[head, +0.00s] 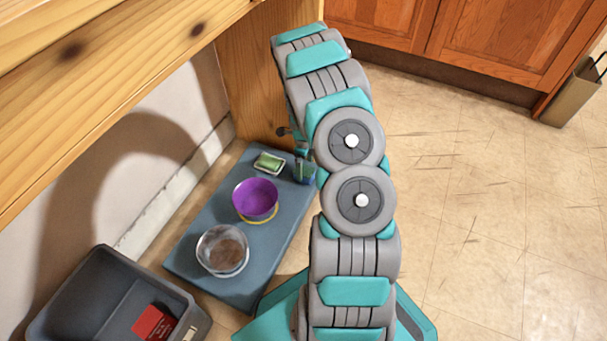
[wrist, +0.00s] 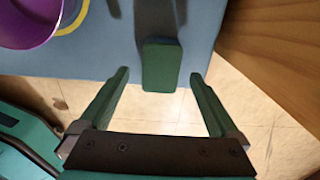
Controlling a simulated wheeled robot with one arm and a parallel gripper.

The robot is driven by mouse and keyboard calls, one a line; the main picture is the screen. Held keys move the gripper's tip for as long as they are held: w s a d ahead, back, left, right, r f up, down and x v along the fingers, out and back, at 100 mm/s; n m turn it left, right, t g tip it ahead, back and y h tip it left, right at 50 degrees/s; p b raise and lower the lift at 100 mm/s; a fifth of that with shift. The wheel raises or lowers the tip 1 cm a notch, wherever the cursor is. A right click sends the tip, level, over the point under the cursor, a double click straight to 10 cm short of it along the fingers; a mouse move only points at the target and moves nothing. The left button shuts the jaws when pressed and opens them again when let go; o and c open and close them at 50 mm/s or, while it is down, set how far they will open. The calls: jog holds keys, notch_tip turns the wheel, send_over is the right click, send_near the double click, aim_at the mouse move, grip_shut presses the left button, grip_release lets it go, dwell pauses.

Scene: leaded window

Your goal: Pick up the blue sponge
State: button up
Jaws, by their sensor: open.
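A dark green-blue block (wrist: 162,67), which I take for the sponge, stands at the edge of a blue-grey bench top (wrist: 110,55). It looks more green than blue in the wrist view. My gripper (wrist: 160,76) is open, with one finger on each side of the block and a gap on both sides. In the head view the block (head: 305,172) is small and partly covered by my arm, and my gripper there is mostly hidden. I cannot tell exactly how high the fingertips are relative to the block.
A purple bowl (head: 255,196) with a yellow ring below it and a clear bowl (head: 222,251) stand on the bench. A small dish with a light green bar (head: 268,162) is close by. A wooden panel (head: 262,80) rises behind. A grey bin (head: 85,300) stands lower left.

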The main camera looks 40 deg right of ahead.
aim_at(304, 170)
jog(key=f, duration=0.4)
jog(key=shift+w+f, duration=0.15)
jog(key=shift+w, duration=0.05)
jog(key=shift+c, duration=0.4)
jog(key=c, duration=1.3)
jog(key=shift+r, duration=0.2)
jog(key=shift+r, duration=0.65)
notch_tip(304, 170, up, 2)
jog(key=shift+r, duration=0.2)
jog(key=s, duration=0.5)
jog(key=s+a+p, duration=0.1)
jog(key=s, duration=0.4)
jog(key=s+a+r, duration=0.1)
jog(key=s, duration=0.5)
